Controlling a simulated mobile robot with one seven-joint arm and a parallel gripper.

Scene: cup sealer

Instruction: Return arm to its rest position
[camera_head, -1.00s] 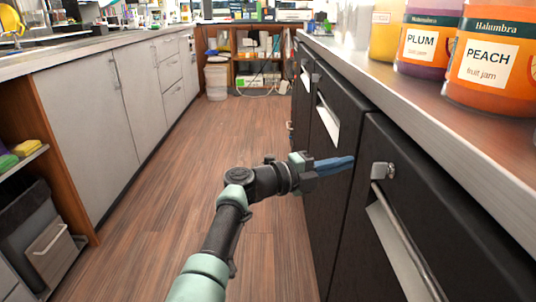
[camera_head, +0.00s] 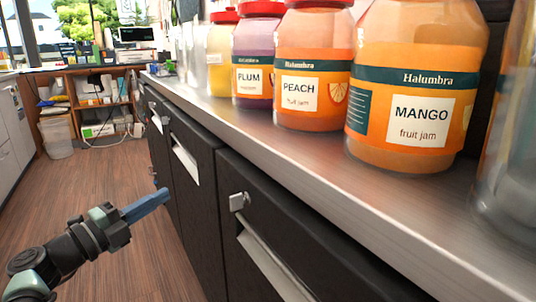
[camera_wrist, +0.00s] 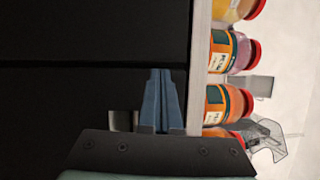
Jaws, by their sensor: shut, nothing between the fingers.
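My gripper (camera_head: 146,205) is at the lower left of the head view, its blue fingers closed together and empty. It is out over the floor in front of the black cabinets (camera_head: 195,215), below the counter top. My arm comes in from the lower left corner. In the wrist view the shut blue fingers (camera_wrist: 161,98) point toward the dark cabinet fronts, with the pale counter edge just to their right. Whether the fingertips touch the cabinet cannot be told.
On the metal counter (camera_head: 300,150) stand several jam jars, among them mango (camera_head: 405,85), peach (camera_head: 308,75) and plum (camera_head: 255,60). Cabinet handles (camera_head: 262,255) stick out. Open wooden floor (camera_head: 95,185) lies left. A bin (camera_head: 57,137) and shelf stand at the back.

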